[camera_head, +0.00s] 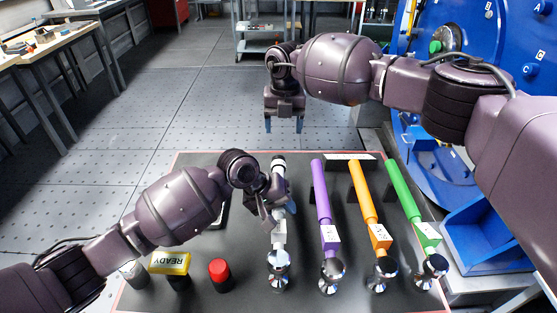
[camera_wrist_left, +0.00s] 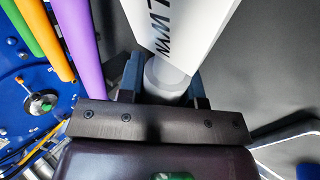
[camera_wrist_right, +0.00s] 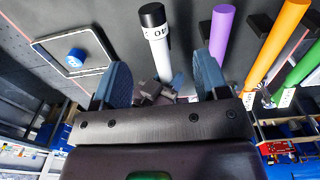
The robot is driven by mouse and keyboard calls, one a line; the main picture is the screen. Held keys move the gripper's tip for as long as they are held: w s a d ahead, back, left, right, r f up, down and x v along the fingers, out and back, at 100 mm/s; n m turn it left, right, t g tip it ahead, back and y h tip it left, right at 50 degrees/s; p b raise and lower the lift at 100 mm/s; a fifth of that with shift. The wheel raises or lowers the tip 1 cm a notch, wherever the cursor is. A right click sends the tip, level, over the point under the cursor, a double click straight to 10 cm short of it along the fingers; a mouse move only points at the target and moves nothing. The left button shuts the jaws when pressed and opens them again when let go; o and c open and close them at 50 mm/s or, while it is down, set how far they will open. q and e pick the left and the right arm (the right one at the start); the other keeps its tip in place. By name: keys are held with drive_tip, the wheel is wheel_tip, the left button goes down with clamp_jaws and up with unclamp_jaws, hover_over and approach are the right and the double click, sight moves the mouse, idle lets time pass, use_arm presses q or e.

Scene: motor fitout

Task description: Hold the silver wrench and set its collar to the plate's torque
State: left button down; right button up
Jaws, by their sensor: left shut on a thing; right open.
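The silver wrench (camera_head: 279,240) lies along the dark bench mat, its shiny round head towards me and a white label block on its shaft. My left gripper (camera_head: 279,203) is shut around its shaft; in the left wrist view the fingers (camera_wrist_left: 165,85) sit on both sides of the grey shaft, beside the lettered block. In the right wrist view, the wrench's black-capped end and printed scale (camera_wrist_right: 157,35) show beyond the fingers. The scale setting is too small to read. I cannot make out a plate's torque value.
Purple (camera_head: 322,195), orange (camera_head: 366,200) and green (camera_head: 408,195) wrenches lie to the right. A yellow READY block (camera_head: 170,262) and red button (camera_head: 220,270) stand front left. A blue bin (camera_head: 485,232) and blue machine (camera_head: 480,25) are at right.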

sight(277, 158)
drive_tip(key=f, duration=0.4)
drive_tip(key=a+f, duration=0.1)
drive_tip(key=f, duration=0.6)
drive_tip(key=shift+a+f, duration=0.15)
drive_tip(key=shift+f, duration=0.25)
drive_tip(key=c, duration=0.9)
drive_tip(key=shift+s+a+h, duration=0.1)
drive_tip(key=shift+a+h, duration=0.05)
drive_tip(key=shift+h, duration=1.25)
drive_tip(key=shift+c, duration=0.2)
